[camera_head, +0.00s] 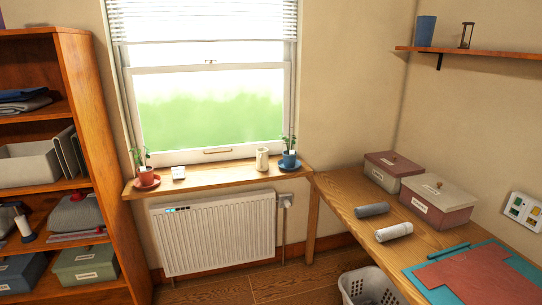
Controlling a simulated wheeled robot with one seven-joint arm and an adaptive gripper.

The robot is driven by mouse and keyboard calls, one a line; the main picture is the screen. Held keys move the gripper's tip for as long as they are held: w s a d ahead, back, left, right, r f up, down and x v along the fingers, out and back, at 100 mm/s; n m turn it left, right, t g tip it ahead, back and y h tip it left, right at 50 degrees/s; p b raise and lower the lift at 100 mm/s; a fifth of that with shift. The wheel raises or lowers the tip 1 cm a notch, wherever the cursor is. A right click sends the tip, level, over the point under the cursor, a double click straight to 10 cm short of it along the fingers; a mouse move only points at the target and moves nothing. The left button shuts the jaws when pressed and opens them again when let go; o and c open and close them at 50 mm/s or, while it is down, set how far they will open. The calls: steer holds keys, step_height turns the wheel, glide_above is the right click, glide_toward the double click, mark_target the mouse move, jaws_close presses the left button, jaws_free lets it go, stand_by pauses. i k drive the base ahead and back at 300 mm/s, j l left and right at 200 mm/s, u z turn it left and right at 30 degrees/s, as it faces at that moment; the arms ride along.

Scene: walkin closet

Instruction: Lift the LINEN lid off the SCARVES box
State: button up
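Two lidded boxes stand on the wooden worktop at the right. The nearer box (422,214) has a dusty pink body with a white label, and a beige lid (440,192) with a brown knob sits on it. The farther box (377,176) has a pale beige body with a white label, and a mauve lid (393,163) with a small knob sits on it. The label writing is too small to read, so I cannot tell which box is SCARVES or which lid is LINEN. My gripper is not in view.
Two rolls, dark grey (371,210) and light grey (394,232), lie left of the nearer box on the worktop (340,190). A teal mat (430,285) with a red sheet is in front. A laundry basket (368,287) stands below. A wall shelf (480,54) hangs above the boxes.

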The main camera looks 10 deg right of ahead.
mark_target(447, 198)
steer(key=i+z, duration=0.2)
steer(key=i, duration=0.25)
steer(key=i+j+z, duration=0.15)
steer(key=i, duration=0.3)
steer(key=i+j+z, duration=0.2)
steer(key=i, duration=0.25)
steer(key=i+l+z, duration=0.2)
steer(key=z, duration=0.3)
steer(key=i+z, duration=0.3)
steer(key=z, duration=0.15)
steer(key=i+z, duration=0.3)
steer(key=z, duration=0.2)
steer(key=i+z, duration=0.25)
steer(key=z, duration=0.2)
